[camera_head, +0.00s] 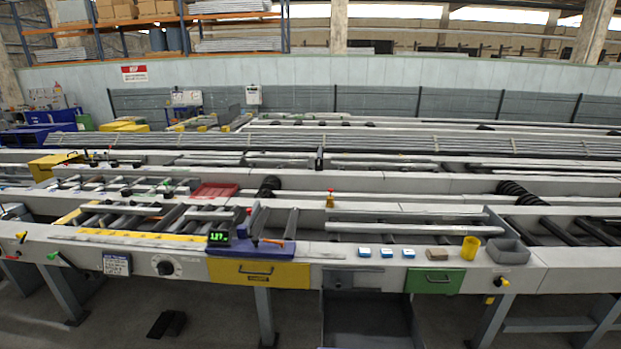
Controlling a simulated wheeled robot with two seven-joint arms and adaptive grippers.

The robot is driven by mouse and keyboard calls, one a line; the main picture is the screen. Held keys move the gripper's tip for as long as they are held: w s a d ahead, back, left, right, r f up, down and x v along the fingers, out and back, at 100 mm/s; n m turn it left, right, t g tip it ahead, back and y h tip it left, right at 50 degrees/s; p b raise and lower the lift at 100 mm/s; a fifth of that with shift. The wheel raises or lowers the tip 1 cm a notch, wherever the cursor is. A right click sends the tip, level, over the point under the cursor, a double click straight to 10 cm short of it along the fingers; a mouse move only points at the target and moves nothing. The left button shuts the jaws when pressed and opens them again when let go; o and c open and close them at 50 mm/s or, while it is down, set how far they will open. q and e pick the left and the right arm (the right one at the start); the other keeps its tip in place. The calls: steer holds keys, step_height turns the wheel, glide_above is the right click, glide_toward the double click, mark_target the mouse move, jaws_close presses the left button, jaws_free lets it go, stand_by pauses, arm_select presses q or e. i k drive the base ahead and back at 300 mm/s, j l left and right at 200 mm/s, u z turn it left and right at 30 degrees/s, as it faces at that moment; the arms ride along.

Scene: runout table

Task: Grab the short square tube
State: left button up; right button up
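Two light grey tubes lie lengthwise in the right half of the runout table (310,249). The front tube (415,229) is a long straight bar, and a second bar (408,216) lies just behind it. I cannot tell at this size whether either is square or which is the short one. Several shorter grey bars (140,218) lie at the left part of the table. Neither of my grippers is in view.
Along the front edge are a blue tray (268,250), a green-lit display (218,237), small blue-white boxes (386,253), a brown block (437,254), a yellow cup (470,248) and a grey bin (508,252). A red tray (213,192) lies farther back.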

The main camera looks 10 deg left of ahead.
mark_target(188, 215)
steer(key=j+z, duration=0.15)
steer(key=j, duration=0.45)
steer(key=j+z, duration=0.2)
steer(key=j, duration=0.4)
steer(key=k+j+z, duration=0.15)
steer(key=j, duration=0.45)
steer(key=j+z, duration=0.2)
steer(key=j, duration=0.4)
steer(key=k+j+z, duration=0.15)
steer(key=j, duration=0.4)
steer(key=k+j+z, duration=0.15)
steer(key=j, duration=0.4)
steer(key=k+j+z, duration=0.2)
steer(key=j, duration=0.3)
steer(key=k+j+z, duration=0.15)
steer(key=j, duration=0.35)
steer(key=k+j, duration=0.2)
steer(key=j, duration=0.2)
steer(key=k+j+z, duration=0.1)
steer(key=k+j, duration=0.15)
steer(key=j, duration=0.15)
